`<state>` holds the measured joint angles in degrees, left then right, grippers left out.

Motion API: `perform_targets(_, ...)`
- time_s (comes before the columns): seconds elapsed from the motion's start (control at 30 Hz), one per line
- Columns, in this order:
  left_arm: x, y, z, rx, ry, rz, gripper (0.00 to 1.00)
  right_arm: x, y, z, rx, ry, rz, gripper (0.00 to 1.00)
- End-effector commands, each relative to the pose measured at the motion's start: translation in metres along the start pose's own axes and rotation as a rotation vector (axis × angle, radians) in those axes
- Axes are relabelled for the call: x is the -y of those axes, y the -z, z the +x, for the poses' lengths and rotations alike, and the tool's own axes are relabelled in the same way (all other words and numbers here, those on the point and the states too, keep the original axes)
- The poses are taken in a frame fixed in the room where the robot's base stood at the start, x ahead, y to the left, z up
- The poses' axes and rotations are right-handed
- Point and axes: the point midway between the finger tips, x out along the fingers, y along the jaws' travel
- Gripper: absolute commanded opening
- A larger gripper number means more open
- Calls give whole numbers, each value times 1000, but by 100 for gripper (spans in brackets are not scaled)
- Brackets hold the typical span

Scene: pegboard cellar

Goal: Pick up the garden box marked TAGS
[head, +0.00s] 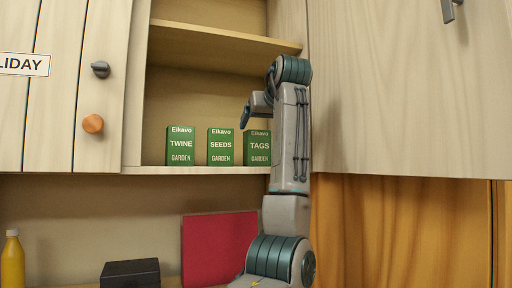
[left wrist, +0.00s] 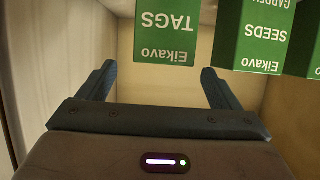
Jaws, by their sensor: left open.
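The green box marked TAGS (head: 257,149) stands upright at the right end of a row on the cupboard's lower shelf. In the left wrist view the TAGS box (left wrist: 167,32) appears upside down, ahead of the fingers and roughly in line with the gap between them. My left gripper (head: 248,112) shows in the head view just above the top of the TAGS box, partly hidden by its own arm. In the left wrist view the left gripper (left wrist: 158,70) has its two fingers wide apart with nothing between them. My right gripper is not in view.
Green SEEDS (head: 221,147) and TWINE (head: 181,146) boxes stand left of TAGS on the same shelf (head: 200,170). An upper shelf (head: 215,42) is above. Pale doors flank the opening. Below are a yellow bottle (head: 12,262), a dark box (head: 130,274) and a red panel (head: 212,245).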

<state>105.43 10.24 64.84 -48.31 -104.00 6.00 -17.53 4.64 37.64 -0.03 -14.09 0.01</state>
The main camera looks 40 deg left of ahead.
Motion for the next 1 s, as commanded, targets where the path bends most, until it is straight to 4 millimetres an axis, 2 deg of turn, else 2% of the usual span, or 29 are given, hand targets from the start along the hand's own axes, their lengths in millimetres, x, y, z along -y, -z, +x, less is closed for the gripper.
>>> perform_targets(0.17, 2, 2, 14, 0, 1, 0, 85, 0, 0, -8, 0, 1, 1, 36)
perform_targets(0.3, 5, 3, 34, 1, 3, 1, 85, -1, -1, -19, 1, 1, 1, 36)
perform_targets(0.43, 4, 1, 51, 0, 1, 0, 85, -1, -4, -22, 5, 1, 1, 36)
perform_targets(0.67, 4, 0, 54, -1, -1, -1, 85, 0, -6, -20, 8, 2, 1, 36)
perform_targets(0.9, 4, 0, 53, -1, -1, -1, 38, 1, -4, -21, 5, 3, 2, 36)
perform_targets(0.93, 4, 0, 53, -1, -1, -1, 34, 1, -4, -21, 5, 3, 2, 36)
perform_targets(1.0, 4, 0, 53, -2, -1, -1, 34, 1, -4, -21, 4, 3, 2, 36)
